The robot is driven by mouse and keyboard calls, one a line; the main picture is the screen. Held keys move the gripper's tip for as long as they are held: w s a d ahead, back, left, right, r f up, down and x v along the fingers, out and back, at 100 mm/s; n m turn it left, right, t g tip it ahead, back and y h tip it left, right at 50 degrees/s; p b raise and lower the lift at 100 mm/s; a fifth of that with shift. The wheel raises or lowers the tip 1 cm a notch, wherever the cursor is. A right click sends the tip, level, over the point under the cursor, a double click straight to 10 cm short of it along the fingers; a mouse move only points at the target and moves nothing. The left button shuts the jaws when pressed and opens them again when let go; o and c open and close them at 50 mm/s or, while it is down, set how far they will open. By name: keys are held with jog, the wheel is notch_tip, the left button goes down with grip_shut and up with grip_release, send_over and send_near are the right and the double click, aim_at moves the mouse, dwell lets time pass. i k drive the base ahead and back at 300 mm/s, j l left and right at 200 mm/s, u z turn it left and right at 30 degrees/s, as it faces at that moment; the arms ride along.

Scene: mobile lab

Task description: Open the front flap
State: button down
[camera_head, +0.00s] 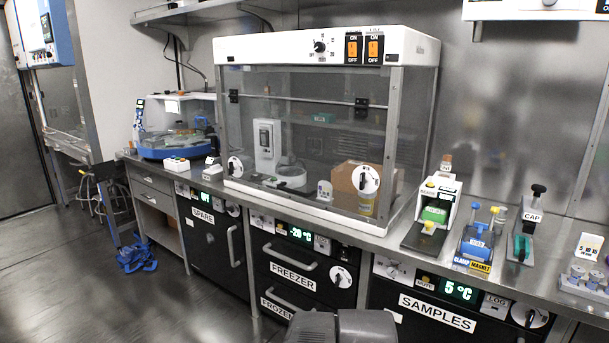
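A clear-walled hood (400,45) with a white top stands on the bench in the middle of the view. Its transparent front flap (315,155) hangs down and looks closed. Two dark hinges, a left one (233,96) and a right one (361,108), sit along a bar near its upper part. A round white latch with a dark handle (235,167) is at its lower left, and a similar right latch (366,179) is at its lower right. Dark grey parts of my own body show at the bottom edge. My gripper's fingers are not visible.
Behind the flap are a white device (267,138) and a brown box (345,176). Right of the hood, a green-and-white device (436,212), a blue clamp device (477,240) and a capper (524,235) stand on the bench. Below are the freezer drawers (292,283).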

aim_at(374, 181)
jog(key=i+j+z, duration=0.25)
jog(key=i, duration=0.25)
jog(key=i+j+z, duration=0.25)
jog(key=i, duration=0.25)
jog(key=i+l, duration=0.05)
